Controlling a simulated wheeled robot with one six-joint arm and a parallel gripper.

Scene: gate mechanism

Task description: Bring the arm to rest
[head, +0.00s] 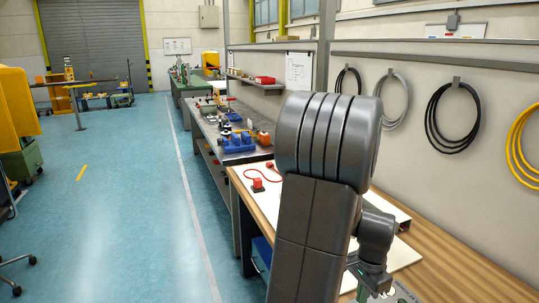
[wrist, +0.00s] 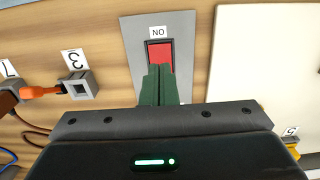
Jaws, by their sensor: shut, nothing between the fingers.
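My gripper (wrist: 160,72) is shut and empty in the wrist view, its two green fingers pressed together. The fingertips overlap the lower part of a red switch (wrist: 160,52) on a grey plate (wrist: 183,28) with an upside-down ON label (wrist: 158,32). I cannot tell whether they touch it. In the head view my arm stands bent over the workbench (head: 455,268), and only part of the gripper shows low behind it.
Left of the switch are a grey socket (wrist: 80,86) under a label 3 and an orange plug (wrist: 42,92). A white panel (wrist: 265,50) lies right. In the head view, a red block (head: 258,184) with a red cable sits on the bench. The blue floor (head: 140,200) is clear.

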